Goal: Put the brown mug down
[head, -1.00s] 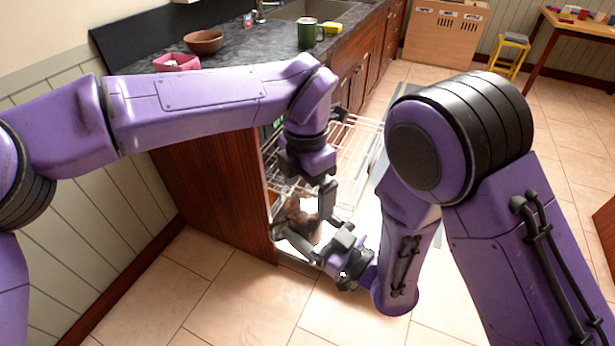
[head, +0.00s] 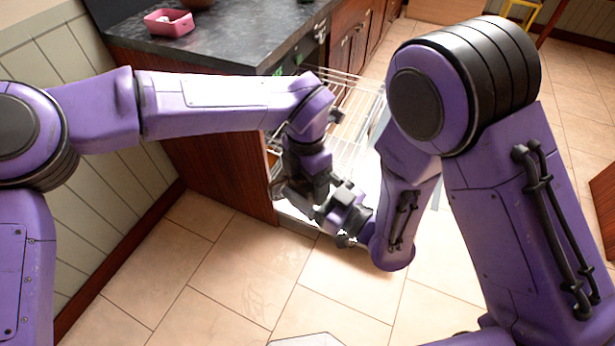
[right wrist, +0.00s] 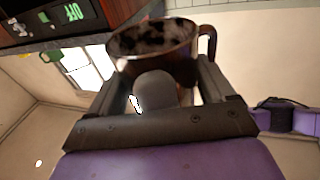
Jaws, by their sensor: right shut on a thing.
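The brown mug (right wrist: 155,50) has dark patches inside and its handle on the right in the right wrist view. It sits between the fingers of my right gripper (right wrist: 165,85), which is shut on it. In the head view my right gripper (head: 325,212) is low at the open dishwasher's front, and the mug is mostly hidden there. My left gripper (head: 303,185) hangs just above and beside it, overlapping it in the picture. I cannot tell whether its fingers are open. The wire dish rack (head: 350,115) shows behind both grippers.
The dark countertop (head: 235,42) is above the dishwasher, with a pink container (head: 168,22) near its left end. A wooden side panel (head: 215,170) stands left of the rack. The tiled floor (head: 240,270) in front is clear.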

